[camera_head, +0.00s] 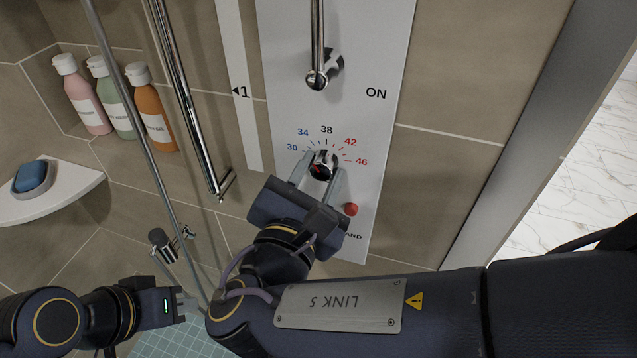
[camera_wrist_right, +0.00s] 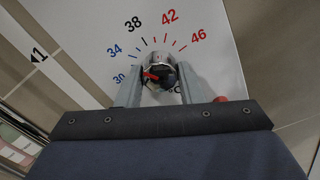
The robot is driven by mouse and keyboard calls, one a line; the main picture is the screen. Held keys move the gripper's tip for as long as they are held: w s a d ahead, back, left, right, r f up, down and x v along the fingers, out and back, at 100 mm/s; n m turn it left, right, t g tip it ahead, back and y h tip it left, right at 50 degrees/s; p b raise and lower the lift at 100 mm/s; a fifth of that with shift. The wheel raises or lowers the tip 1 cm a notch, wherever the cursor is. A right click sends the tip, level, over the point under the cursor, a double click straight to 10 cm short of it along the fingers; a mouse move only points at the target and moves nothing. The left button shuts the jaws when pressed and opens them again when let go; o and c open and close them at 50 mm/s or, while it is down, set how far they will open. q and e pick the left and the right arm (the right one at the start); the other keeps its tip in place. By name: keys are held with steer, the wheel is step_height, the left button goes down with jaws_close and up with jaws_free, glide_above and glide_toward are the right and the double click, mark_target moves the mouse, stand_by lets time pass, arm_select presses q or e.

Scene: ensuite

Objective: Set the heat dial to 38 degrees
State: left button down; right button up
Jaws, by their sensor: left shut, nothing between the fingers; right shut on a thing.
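The heat dial (camera_head: 323,158) is a round chrome and dark knob on a white wall panel (camera_head: 285,100). A scale runs around it from 30 and 34 in blue, through 38 in black, to 42 and 46 in red. In the right wrist view the dial (camera_wrist_right: 160,62) shows a red pointer (camera_wrist_right: 151,75) turned left, toward the 30 side and away from 38. My right gripper (camera_head: 322,172) has one finger on each side of the dial and is shut on it. My left gripper (camera_head: 188,303) is shut and empty, low at the left, away from the panel.
A chrome lever (camera_head: 318,45) stands above the dial near "ON". A red button (camera_head: 351,209) sits just right of my right gripper. Chrome rails (camera_head: 185,90), a hand shower (camera_head: 163,243), bottles (camera_head: 117,105) and a soap shelf (camera_head: 60,190) are at the left.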

steer(key=m+b, duration=0.3)
steer(key=shift+f+m, duration=0.25)
steer(key=shift+m, duration=0.05)
steer(key=shift+r+m+b, duration=0.2)
steer(key=shift+m+b, duration=1.4)
steer(key=shift+b, duration=0.15)
steer(key=o, duration=1)
steer(key=shift+r, duration=0.1)
steer(key=v, duration=0.8)
